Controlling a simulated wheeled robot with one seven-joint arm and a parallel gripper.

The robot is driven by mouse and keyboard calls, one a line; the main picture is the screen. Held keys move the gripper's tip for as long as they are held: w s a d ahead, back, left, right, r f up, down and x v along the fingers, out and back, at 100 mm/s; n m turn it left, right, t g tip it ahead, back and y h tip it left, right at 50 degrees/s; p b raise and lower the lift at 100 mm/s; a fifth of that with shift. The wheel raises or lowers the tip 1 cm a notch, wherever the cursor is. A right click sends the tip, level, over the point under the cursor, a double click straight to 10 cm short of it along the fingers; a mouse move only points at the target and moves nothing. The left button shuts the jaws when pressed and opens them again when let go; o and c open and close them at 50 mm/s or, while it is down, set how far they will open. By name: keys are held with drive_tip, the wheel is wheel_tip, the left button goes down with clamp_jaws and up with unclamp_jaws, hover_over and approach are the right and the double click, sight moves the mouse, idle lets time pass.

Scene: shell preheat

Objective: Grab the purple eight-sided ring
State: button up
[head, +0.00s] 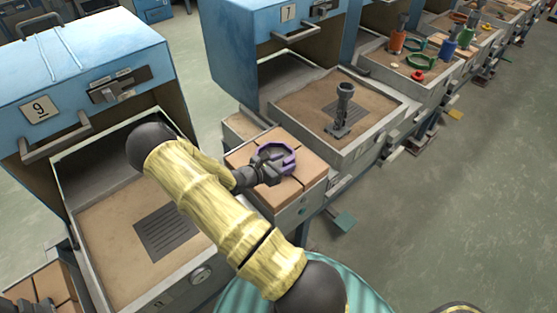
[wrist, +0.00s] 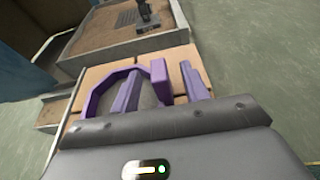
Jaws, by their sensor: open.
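The purple eight-sided ring (head: 291,158) lies on a tan tiled block top beside the trays. It also shows in the wrist view (wrist: 90,100), where its near side is hidden behind my gripper's body. My gripper (head: 268,163) is low over the ring, with its jaws apart. In the wrist view my gripper (wrist: 160,70) has one finger inside the ring and the other outside, with the ring's right wall between them. I cannot tell whether either finger touches the wall.
The ring's tiled stand (head: 315,180) is next to a sandy tray (head: 385,97) bearing a dark upright post (head: 344,105). Blue oven number 9 (head: 80,70) is at left, with an open tray below. Open floor lies to the right.

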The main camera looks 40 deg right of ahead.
sight(287, 160)
drive_tip(key=x, duration=0.3)
drive_tip(key=shift+w+d, duration=0.15)
idle(0.3)
clamp_jaws()
